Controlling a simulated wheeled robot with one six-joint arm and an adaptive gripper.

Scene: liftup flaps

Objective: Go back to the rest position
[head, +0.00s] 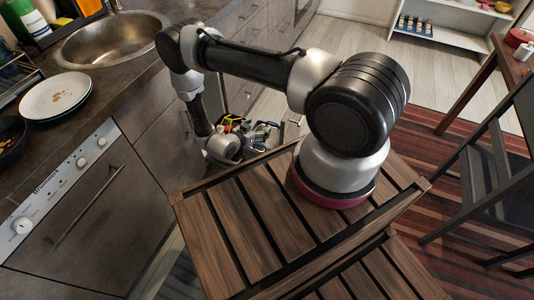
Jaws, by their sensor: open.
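My arm rises from its base on a slatted wooden top and reaches left, then bends down at the front of the kitchen cabinets. My gripper (268,131) is at the lower end of the arm, just past the far left edge of the wooden top. It is small in the head view, points to the right and is open. I see nothing held between its fingers. Its details are partly lost among dark and coloured parts. The lower cabinet front (160,142) is behind and left of the wrist.
A counter with a sink (110,42), stacked plates (55,96) and a dark pan (10,140) runs along the left. Below it is an appliance with a handle (88,207). A dark chair (490,170) and table stand right. A white shelf (445,38) stands at the back.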

